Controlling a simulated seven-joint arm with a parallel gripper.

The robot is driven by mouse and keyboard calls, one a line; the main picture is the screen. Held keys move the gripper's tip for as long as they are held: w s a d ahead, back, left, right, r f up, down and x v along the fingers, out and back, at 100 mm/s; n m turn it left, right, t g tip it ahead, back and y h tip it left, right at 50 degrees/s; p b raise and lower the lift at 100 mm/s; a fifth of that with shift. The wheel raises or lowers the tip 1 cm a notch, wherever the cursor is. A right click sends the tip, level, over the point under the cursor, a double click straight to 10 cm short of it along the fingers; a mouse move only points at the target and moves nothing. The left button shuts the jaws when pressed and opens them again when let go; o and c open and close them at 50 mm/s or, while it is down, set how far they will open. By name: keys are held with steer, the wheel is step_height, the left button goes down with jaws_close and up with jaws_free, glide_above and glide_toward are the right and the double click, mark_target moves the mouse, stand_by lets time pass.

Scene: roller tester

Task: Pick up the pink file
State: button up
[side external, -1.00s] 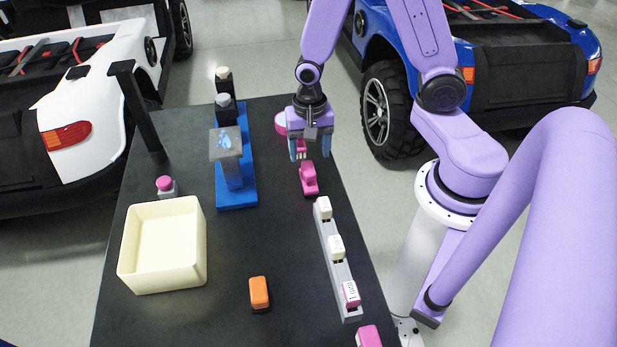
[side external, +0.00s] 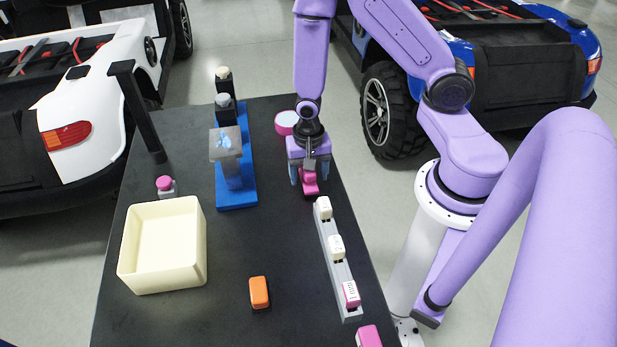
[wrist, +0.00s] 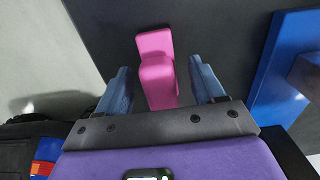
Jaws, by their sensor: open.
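A pink stepped piece, which I take as the pink file (side external: 310,187), lies on the dark table near its right edge. My gripper (side external: 309,175) is low over it, pointing down and open. In the wrist view the pink file (wrist: 156,48) lies between the two blue fingers of my gripper (wrist: 160,75), with a gap visible on each side. Its near end is hidden by the gripper body in the wrist view, and its far part is covered by the gripper in the side view.
A grey rack (side external: 338,265) with several white-topped pieces stands just in front. A blue-based stand (side external: 238,200) is to the left. A cream bin (side external: 135,275), an orange block (side external: 259,291), a pink-capped bottle (side external: 165,187), a pink round item (side external: 285,122) and another pink block (side external: 369,337) are around.

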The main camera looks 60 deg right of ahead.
steer(key=shift+f, duration=0.1)
jaws_close()
stand_by(0.3)
steer(key=shift+r, duration=5)
steer(key=c, duration=1)
jaws_free()
steer(key=shift+r, duration=0.15)
